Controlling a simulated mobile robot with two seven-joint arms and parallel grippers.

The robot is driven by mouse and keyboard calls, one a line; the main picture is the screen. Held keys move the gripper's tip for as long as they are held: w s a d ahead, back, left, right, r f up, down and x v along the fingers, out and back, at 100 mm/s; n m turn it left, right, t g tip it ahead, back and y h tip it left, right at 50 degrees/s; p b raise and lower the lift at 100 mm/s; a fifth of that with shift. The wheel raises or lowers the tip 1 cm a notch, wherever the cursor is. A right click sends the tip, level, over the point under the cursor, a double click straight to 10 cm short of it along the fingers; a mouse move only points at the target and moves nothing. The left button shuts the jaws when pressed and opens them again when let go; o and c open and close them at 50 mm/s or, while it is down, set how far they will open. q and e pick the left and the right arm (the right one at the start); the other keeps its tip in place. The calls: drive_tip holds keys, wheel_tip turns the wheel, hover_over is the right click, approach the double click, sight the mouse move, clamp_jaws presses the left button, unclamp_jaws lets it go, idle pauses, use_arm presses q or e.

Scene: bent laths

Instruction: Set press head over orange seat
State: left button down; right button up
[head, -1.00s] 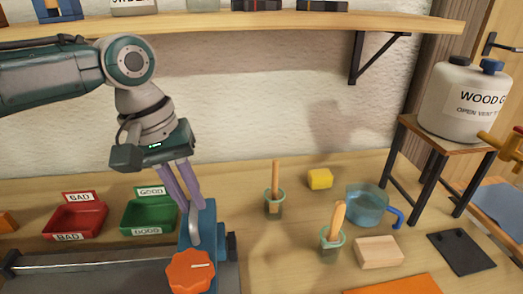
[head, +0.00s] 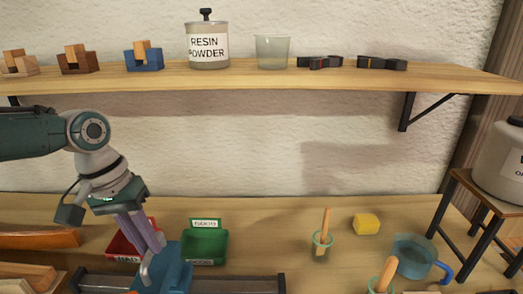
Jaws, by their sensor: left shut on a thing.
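The blue press head (head: 168,272) stands at the bottom of the head view, on a grey rail (head: 240,283). It is in front of the gap between the red and green bins, and its lower part is cut off by the frame. My left gripper (head: 149,250), with purple fingers, points down and is shut on the grey handle of the press head. An orange-brown piece (head: 38,238) lies at the far left; I cannot tell whether it is the orange seat. No other orange seat shows. My right gripper is not in view.
A red bin (head: 122,246) and a green bin (head: 205,246) stand behind the rail. To the right are brush pots (head: 321,246), a yellow block (head: 367,224) and a blue-handled jug (head: 412,262). A shelf (head: 300,80) with a resin jar (head: 207,42) hangs above.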

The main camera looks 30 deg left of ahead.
use_arm(q)
drive_tip(key=c, duration=0.8)
unclamp_jaws()
drive_tip(key=shift+c, duration=0.2)
wheel_tip(320, 180, up, 10)
drive_tip(key=s+a, duration=0.1)
drive_tip(key=shift+a+f, duration=0.15)
drive_tip(key=shift+a, duration=0.15)
drive_tip(key=shift+d, duration=0.1)
